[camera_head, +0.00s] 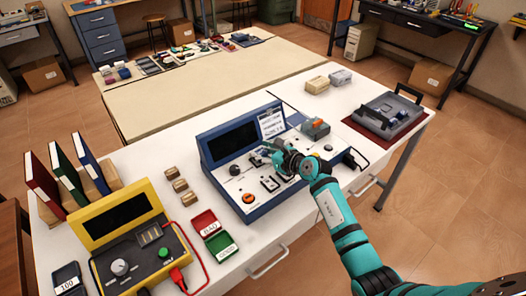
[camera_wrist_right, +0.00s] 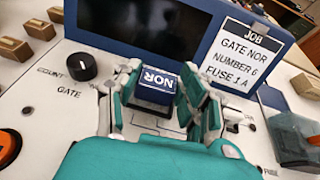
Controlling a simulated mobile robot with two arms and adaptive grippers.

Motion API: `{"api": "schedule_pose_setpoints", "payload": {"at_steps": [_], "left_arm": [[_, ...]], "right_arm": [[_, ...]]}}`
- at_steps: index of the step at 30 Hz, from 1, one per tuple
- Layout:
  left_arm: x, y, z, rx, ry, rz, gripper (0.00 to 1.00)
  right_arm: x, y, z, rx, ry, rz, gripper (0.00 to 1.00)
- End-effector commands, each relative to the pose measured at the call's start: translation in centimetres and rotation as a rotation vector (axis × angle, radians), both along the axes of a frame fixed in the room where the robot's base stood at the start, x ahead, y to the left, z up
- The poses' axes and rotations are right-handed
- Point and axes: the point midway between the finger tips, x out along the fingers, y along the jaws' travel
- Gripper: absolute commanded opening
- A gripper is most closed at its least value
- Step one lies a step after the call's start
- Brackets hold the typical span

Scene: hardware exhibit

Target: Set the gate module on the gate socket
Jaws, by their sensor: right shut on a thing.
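The gate module is a blue block with a white NOR label (camera_wrist_right: 157,82), read upside down in the right wrist view. My right gripper (camera_wrist_right: 158,92) is shut on it, one teal finger on each side. In the head view the right gripper (camera_head: 277,153) is over the white panel of the blue console (camera_head: 221,178), below its dark screen. The word GATE is printed on the panel left of the gripper. The gate socket is mostly hidden by module and fingers, and I cannot tell whether the module touches it. My left gripper is not in view.
A job card (camera_wrist_right: 249,50) reads gate NOR, number 6, fuse 1 A. A black knob (camera_wrist_right: 81,66) stands left of the gripper. A grey box with an orange part (camera_head: 315,129) is at the console's right. Several tan blocks (camera_head: 180,185) and a yellow meter (camera_head: 128,215) are left.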

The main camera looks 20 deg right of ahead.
Motion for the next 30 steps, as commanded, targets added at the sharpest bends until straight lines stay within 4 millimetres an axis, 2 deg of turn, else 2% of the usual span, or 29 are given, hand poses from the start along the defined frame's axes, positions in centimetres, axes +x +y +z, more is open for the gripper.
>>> {"api": "schedule_pose_setpoints", "payload": {"at_steps": [20, 21, 22, 23, 30], "left_arm": [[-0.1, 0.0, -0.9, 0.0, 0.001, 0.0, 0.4], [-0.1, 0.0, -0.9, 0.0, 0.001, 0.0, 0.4], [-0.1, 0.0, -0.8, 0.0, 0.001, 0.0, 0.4], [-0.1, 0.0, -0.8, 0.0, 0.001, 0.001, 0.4], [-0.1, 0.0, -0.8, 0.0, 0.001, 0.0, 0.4]], "right_arm": [[0.0, 0.0, -1.2, -0.001, 0.001, 0.0, 0.12], [0.0, 0.0, -1.2, -0.001, 0.0, 0.0, 0.44], [0.0, 0.0, -1.1, -0.001, 0.0, 0.0, 0.48], [0.0, 0.0, -1.1, -0.001, 0.0, 0.0, 0.51], [0.0, 0.0, -1.1, 0.0, 0.001, 0.0, 0.51]]}}
